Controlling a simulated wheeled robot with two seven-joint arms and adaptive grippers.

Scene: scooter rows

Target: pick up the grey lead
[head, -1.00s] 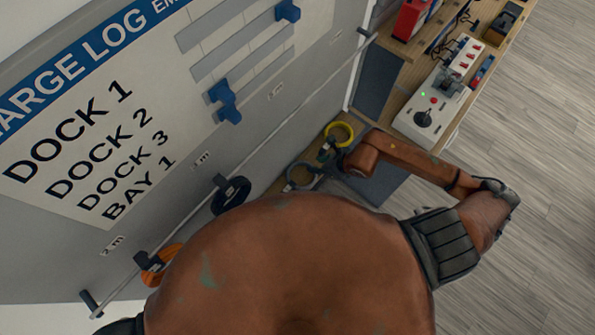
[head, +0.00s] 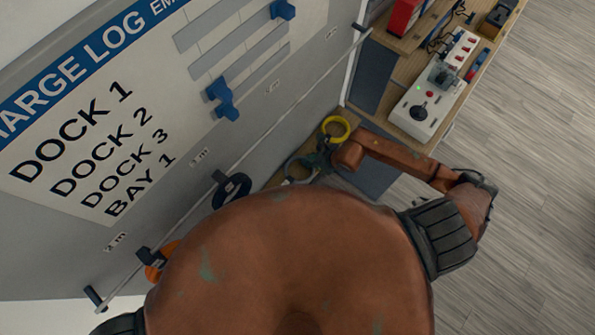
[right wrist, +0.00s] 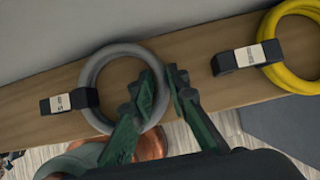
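The grey lead (right wrist: 84,75) is a coiled ring with a black tagged strap, lying on a wooden shelf (right wrist: 215,98) in the right wrist view. It also shows in the head view (head: 291,177), partly hidden by my arm. My right gripper (right wrist: 162,80) has its two green fingers apart, one on either side of the ring's right part. I cannot tell whether they touch it. In the head view the right gripper (head: 323,157) is small beside the lead. My left gripper is not in view.
A yellow lead (right wrist: 290,75) lies on the shelf right of the grey one. A black lead (head: 232,190) and an orange lead (head: 155,271) hang on the wall rail. A bench (head: 402,120) with a white control box (head: 425,112) stands at upper right.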

